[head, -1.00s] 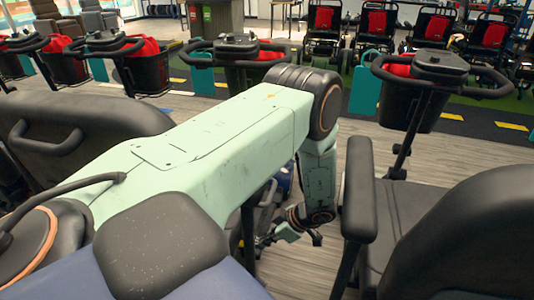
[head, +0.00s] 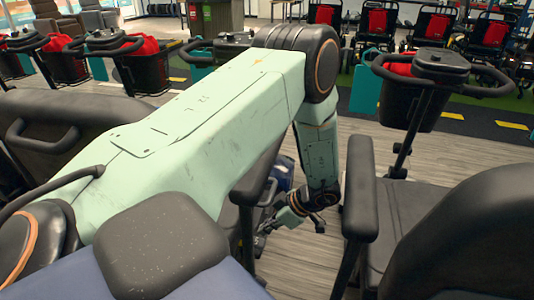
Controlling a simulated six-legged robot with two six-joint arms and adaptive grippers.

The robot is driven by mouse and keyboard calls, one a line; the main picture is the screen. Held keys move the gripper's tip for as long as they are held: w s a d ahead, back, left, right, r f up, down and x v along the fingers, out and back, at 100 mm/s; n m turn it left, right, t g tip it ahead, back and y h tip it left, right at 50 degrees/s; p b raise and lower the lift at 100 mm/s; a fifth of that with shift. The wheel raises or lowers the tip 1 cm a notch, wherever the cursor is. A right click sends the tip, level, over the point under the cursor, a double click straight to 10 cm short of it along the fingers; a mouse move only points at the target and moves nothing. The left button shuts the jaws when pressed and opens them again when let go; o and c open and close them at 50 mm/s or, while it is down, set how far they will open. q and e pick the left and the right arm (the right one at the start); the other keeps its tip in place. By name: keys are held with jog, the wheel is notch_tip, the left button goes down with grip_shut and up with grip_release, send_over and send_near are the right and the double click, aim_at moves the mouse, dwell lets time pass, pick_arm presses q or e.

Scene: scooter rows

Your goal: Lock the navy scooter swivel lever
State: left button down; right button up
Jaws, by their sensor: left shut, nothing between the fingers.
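My left arm reaches across the picture and bends down into the gap between two seats. My left gripper (head: 300,217) is low in that gap, shut and empty, just above the floor and beside the seat on the right. A dark blue scooter part (head: 282,173) shows behind my forearm, mostly hidden by the arm and a black armrest; it may belong to the navy scooter. The swivel lever cannot be made out. My right gripper is not in view.
A black seat (head: 450,235) with an armrest (head: 361,195) stands close on the right. Another black seat back (head: 75,120) is at the left. A scooter with a basket (head: 408,100) stands behind. More scooters and wheelchairs line the back. Some wooden floor (head: 295,255) is clear.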

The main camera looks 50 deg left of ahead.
pick_arm(q)
notch_tip(320, 180, up, 5)
jog(key=shift+f, duration=0.2)
jog(key=shift+w, duration=0.1)
dwell(0.5)
